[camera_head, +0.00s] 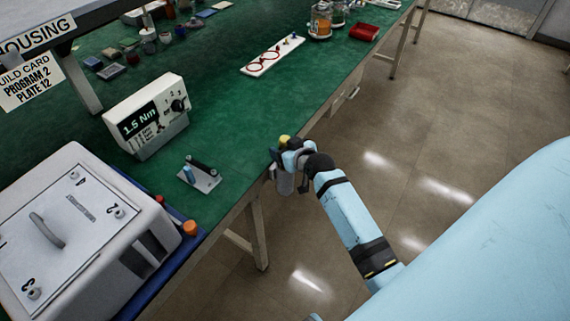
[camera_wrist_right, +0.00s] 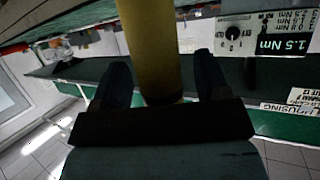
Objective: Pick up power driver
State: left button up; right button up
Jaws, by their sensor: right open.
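A yellow cylinder (camera_wrist_right: 150,50), likely the power driver's body, stands large between my right fingers in the wrist view. In the head view a small yellow end (camera_head: 284,140) shows above my right gripper (camera_head: 279,158), at the green table's front edge. My right gripper (camera_wrist_right: 162,88) is open, its dark fingers on either side of the yellow cylinder. A narrow gap shows beside the right-hand finger; I cannot tell whether the other touches. The cylinder's lower end is hidden behind the gripper's dark palm. My left gripper is not in view.
A white 1.5 Nm display box (camera_head: 148,115) stands left on the green table (camera_head: 235,115). A small grey plate (camera_head: 207,183) with a black bar and blue piece lies nearer. A white lidded box (camera_head: 95,245) is front left. A white tray (camera_head: 272,56) lies further back.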

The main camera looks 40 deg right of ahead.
grip_shut()
jog(key=shift+r, duration=0.15)
dwell(0.4)
